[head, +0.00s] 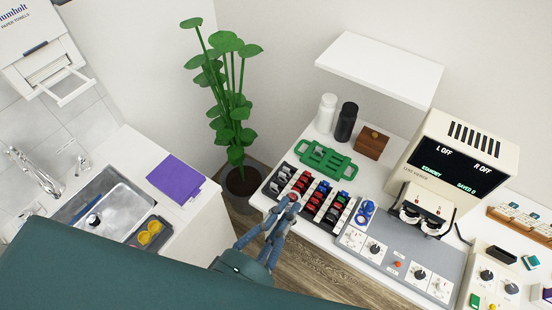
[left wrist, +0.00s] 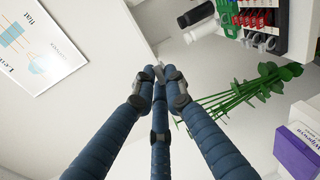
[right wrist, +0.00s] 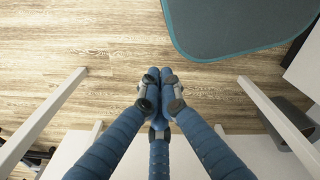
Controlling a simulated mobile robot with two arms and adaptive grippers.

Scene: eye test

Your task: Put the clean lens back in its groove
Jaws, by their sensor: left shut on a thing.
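My left gripper (head: 291,203) is shut at the front edge of the lens rack (head: 284,179), over or in front of it. In the left wrist view, its fingertips (left wrist: 160,76) close on a small grey piece, seemingly the lens (left wrist: 159,71), mostly hidden by the fingers. The rack holds rows of black, red and blue-handled lenses in grooves; which groove is empty I cannot tell. A green tray (head: 343,171) lies behind the rack with a small grey item on it. My right gripper (right wrist: 159,76) is shut and appears empty, over the floor.
A white bottle (head: 326,113), a black bottle (head: 346,122) and a wooden box (head: 371,143) stand behind the green tray. A blue coiled item (head: 366,213) and a beige device (head: 450,160) are to the right. A plant (head: 236,120) and sink (head: 105,215) are left.

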